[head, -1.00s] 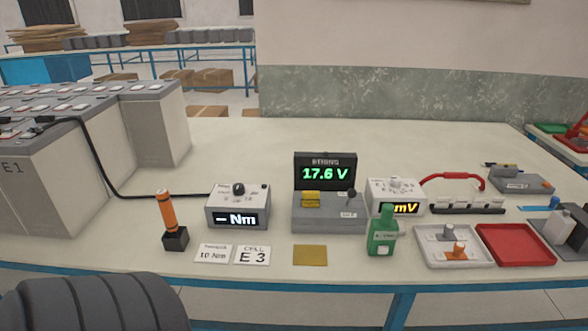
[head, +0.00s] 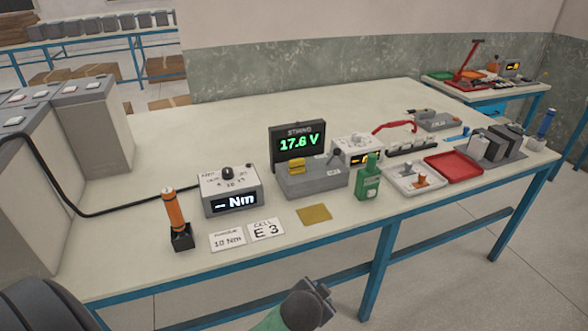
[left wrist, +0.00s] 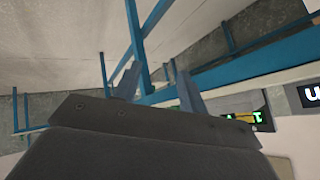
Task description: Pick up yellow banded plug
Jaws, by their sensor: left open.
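A small yellow piece (head: 296,164) sits on the grey box (head: 315,184) in front of the 17.6 V display; I cannot make out a band on it or tell if it is the plug. A dark knob stands at the right of that box. My left gripper (left wrist: 158,72) shows in the left wrist view with its two fingers apart and nothing between them. That view shows blue table frame and part of a lit display beyond the fingers. The left gripper's jaws cannot be made out in the head view. My right gripper is not in view.
An orange-handled tool (head: 174,210) stands in a black holder at the table's left front. A green bottle (head: 367,180), a white tray (head: 403,187) and a red tray (head: 453,169) stand to the right. A flat yellow pad (head: 314,213) lies near the front edge.

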